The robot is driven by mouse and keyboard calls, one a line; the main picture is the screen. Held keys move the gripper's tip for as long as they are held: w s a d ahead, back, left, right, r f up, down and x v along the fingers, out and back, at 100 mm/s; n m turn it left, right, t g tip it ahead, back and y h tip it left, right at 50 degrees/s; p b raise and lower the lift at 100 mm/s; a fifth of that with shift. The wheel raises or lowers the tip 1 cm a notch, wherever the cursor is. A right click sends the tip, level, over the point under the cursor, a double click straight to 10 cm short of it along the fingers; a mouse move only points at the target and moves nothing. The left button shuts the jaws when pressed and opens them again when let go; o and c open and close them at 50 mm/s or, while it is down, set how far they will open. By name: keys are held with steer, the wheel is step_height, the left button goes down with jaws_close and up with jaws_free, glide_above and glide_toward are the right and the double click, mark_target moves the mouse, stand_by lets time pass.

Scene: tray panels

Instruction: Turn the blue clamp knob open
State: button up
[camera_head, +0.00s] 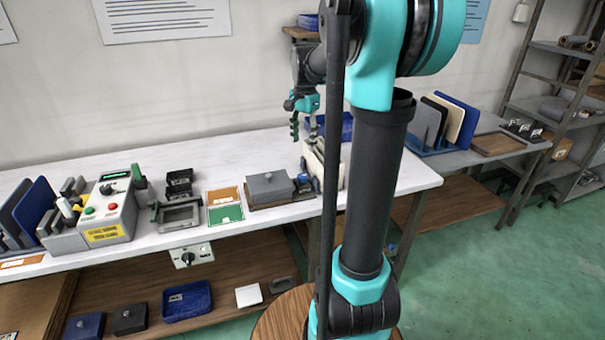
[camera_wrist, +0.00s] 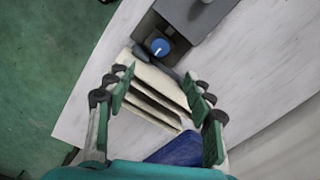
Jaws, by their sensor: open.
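The blue clamp knob (camera_wrist: 159,47) shows in the wrist view as a round blue cap with a light mark, beside a grey block (camera_wrist: 200,14). In the head view the knob (camera_head: 304,181) is small, at the right end of the grey block (camera_head: 269,186). My gripper (camera_wrist: 157,88) is open and empty. Its fingers spread over a cream slotted rack (camera_wrist: 150,76) in the wrist view, and the knob lies beyond the fingertips, apart from them. In the head view my gripper (camera_head: 303,132) hangs above the cream rack (camera_head: 331,172).
A blue bin (camera_head: 345,124) stands behind the rack; it also shows in the wrist view (camera_wrist: 178,150). A control box (camera_head: 108,208), a dark fixture (camera_head: 180,213) and green and brown cards (camera_head: 225,214) lie to the left. White bench top (camera_head: 240,150) is clear behind the block.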

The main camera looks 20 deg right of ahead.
mark_target(302, 176)
step_height(302, 176, down, 13)
steer(key=shift+w+a+f, duration=0.1)
steer(key=shift+w+f, duration=0.05)
stand_by(0.4)
steer(key=c, duration=1.2)
steer(key=shift+o, duration=0.2)
